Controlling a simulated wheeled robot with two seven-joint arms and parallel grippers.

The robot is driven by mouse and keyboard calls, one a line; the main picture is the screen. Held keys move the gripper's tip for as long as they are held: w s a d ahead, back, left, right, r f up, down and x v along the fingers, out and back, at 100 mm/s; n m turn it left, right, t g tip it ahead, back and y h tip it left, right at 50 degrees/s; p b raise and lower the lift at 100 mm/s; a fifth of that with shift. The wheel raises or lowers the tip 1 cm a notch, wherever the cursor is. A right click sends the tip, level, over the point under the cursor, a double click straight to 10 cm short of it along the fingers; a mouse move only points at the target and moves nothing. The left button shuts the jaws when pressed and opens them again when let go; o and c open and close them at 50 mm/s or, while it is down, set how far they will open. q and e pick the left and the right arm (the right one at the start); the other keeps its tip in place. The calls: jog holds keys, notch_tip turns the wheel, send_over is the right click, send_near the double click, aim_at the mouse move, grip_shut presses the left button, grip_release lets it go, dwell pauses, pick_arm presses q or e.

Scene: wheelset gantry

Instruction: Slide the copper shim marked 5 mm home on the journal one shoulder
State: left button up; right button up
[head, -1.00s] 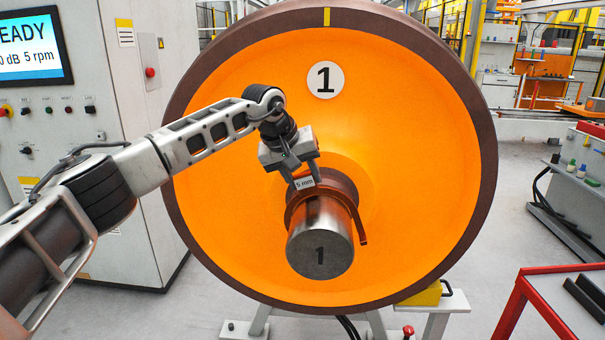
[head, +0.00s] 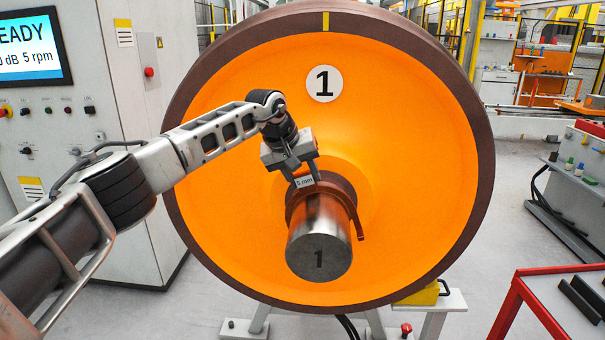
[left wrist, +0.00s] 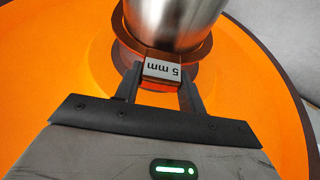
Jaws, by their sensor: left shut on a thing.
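The copper shim (head: 358,224) is an open, C-shaped band around the journal of the wheel marked 1, near the shoulder. Its tab carries the label "5 mm" (head: 305,182). My left gripper (head: 304,172) is shut on the shim's tab from above. In the left wrist view the tab (left wrist: 162,68) sits between the two fingertips (left wrist: 160,80), against the journal (left wrist: 170,18). I cannot tell whether the shim touches the shoulder. My right gripper is not in view.
The large orange wheel (head: 420,150) with a brown rim stands behind the journal on a grey stand (head: 440,303). A control cabinet (head: 75,120) with a screen is at the left. A red-edged table (head: 530,300) is at the lower right. The space before the journal is clear.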

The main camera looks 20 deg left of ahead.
pick_arm(q)
jog(key=shift+w+a, duration=0.15)
jog(key=shift+w, duration=0.5)
jog(key=shift+w+a, duration=0.15)
jog(key=shift+w, duration=0.35)
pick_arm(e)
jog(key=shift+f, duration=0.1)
pick_arm(q)
jog(key=o, duration=1.1)
jog(key=shift+o, duration=0.2)
jog(key=b+v, duration=0.3)
jog(key=v, duration=1.3)
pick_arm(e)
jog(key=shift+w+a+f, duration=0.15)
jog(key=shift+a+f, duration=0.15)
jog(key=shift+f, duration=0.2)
